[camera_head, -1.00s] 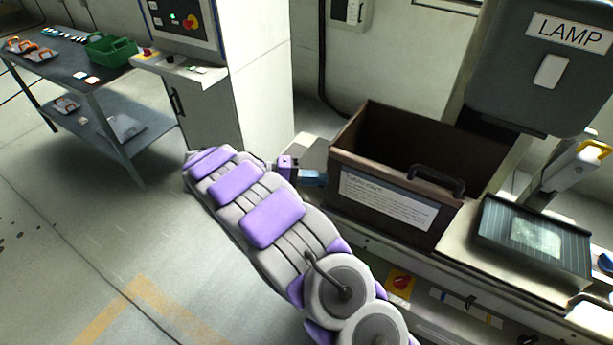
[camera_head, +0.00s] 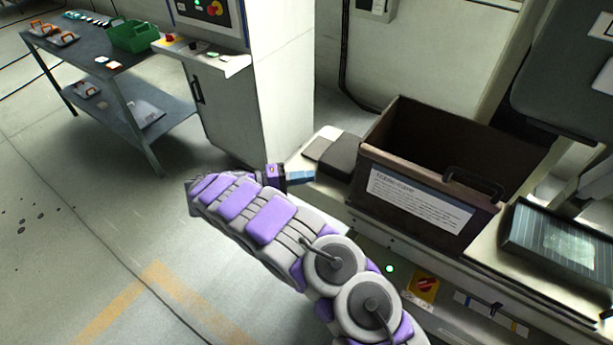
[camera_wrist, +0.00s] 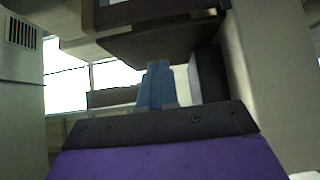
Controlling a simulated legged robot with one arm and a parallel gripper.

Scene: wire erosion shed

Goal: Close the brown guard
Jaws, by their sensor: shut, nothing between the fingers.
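The brown guard (camera_head: 415,205) is a box-like cover with an open top in the head view. It has a white label on its front and a dark handle (camera_head: 474,187) near its front right top edge. My gripper (camera_head: 300,177) is left of the guard, apart from it, with its blue fingers together and empty. In the wrist view the blue fingers (camera_wrist: 157,85) point up the picture towards a dark brown surface (camera_wrist: 160,40), likely part of the guard. The handle is not visible there.
A dark block (camera_head: 338,157) sits on the machine bed between my gripper and the guard. A control cabinet (camera_head: 240,115) stands behind. A grey panel (camera_head: 570,75) hangs at upper right, above a dark tray (camera_head: 555,240). Open floor (camera_head: 80,220) lies left.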

